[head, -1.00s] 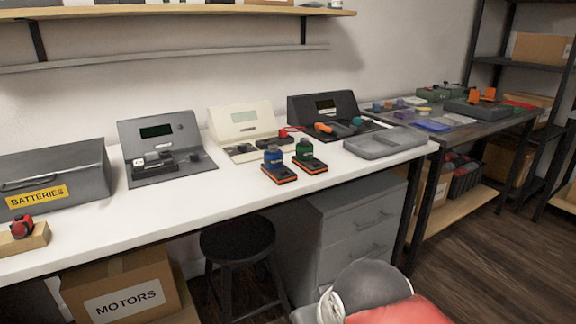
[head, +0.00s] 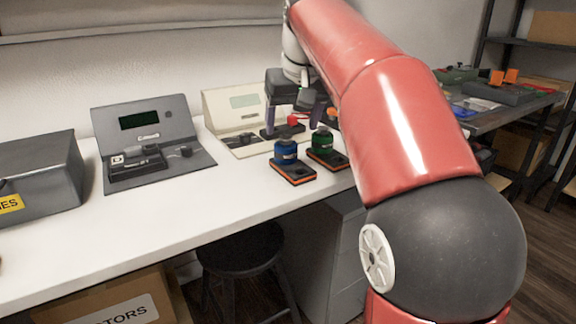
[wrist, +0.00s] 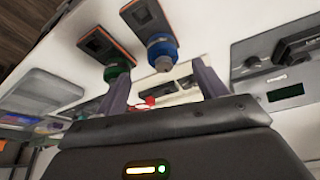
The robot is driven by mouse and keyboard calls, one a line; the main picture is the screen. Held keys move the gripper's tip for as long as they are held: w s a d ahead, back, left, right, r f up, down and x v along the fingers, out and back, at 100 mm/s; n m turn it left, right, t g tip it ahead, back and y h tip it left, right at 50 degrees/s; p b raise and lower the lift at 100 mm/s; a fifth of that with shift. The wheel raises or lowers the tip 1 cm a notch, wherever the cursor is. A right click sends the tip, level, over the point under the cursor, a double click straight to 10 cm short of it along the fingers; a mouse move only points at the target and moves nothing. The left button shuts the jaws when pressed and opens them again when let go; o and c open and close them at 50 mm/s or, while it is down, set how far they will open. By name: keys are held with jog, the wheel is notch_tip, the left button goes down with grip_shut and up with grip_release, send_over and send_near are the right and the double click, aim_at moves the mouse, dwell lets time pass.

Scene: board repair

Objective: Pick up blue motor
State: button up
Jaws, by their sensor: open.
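The blue motor (head: 286,150) stands upright on a dark, orange-edged base on the white bench. In the wrist view the blue motor (wrist: 162,50) shows near the top, beyond and between my two fingers. A green motor (head: 322,139) on a like base is just to its right; in the wrist view it (wrist: 117,72) appears by the left finger. My gripper (head: 294,126) is open and empty, fingers pointing down, seen behind and above the motors. In the wrist view my gripper (wrist: 160,80) has its fingers wide apart. No contact with the blue motor shows.
A cream console (head: 228,105) stands behind the gripper, and a grey console (head: 148,120) is to the left. A grey battery box (head: 40,170) is at the far left. The white bench front (head: 180,225) is clear. A black stool (head: 240,255) stands below.

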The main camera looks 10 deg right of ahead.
aim_at(288, 139)
jog(key=b+x, duration=0.2)
jog(key=x, duration=0.5)
jog(key=shift+w+a+f, duration=0.2)
jog(key=shift+w+f, duration=0.1)
jog(key=c, duration=1.1)
jog(key=shift+r, duration=0.1)
jog(key=shift+r, duration=0.1)
notch_tip(288, 139, up, 20)
jog(key=p, duration=0.9)
jog(key=shift+p, duration=0.3)
